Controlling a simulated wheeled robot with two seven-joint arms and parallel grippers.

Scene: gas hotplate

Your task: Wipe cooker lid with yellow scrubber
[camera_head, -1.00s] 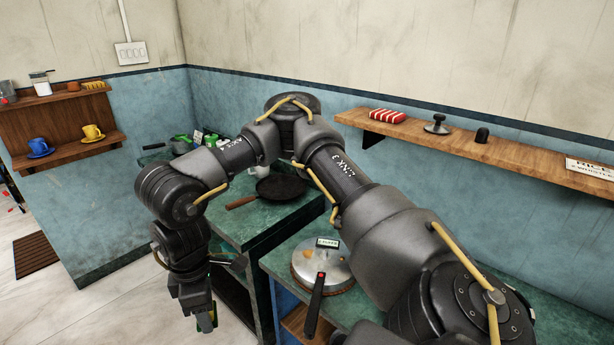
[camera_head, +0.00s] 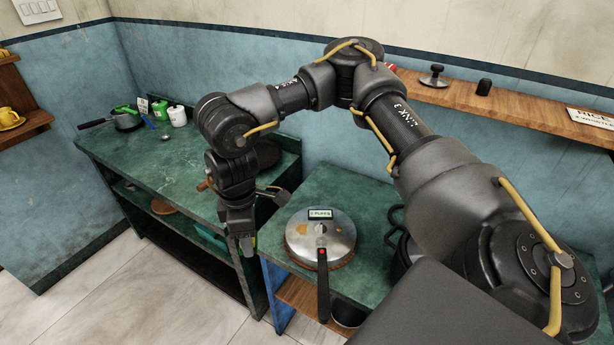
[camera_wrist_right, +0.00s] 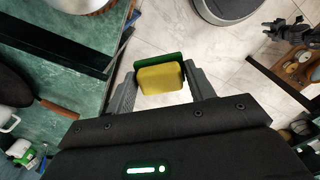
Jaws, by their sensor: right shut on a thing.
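The cooker lid (camera_head: 309,248) is a round silver lid with orange-brown stains, a small label and a long black handle (camera_head: 323,290). It sits on the green counter in the middle of the head view. Its edge also shows at the top left of the right wrist view (camera_wrist_right: 82,8). My right gripper (camera_head: 247,246) hangs pointing down, left of the lid and apart from it. It is shut on the yellow scrubber (camera_wrist_right: 161,79), which has a green backing and is clear in the right wrist view. My left gripper is not seen.
The lid's green counter (camera_head: 338,193) and another green counter (camera_head: 140,170) stand with a narrow gap between them. A dark pot (camera_head: 398,255) is right of the lid, partly behind my arm. A wooden shelf (camera_head: 530,113) runs along the wall. Floor (camera_head: 160,285) is open at left.

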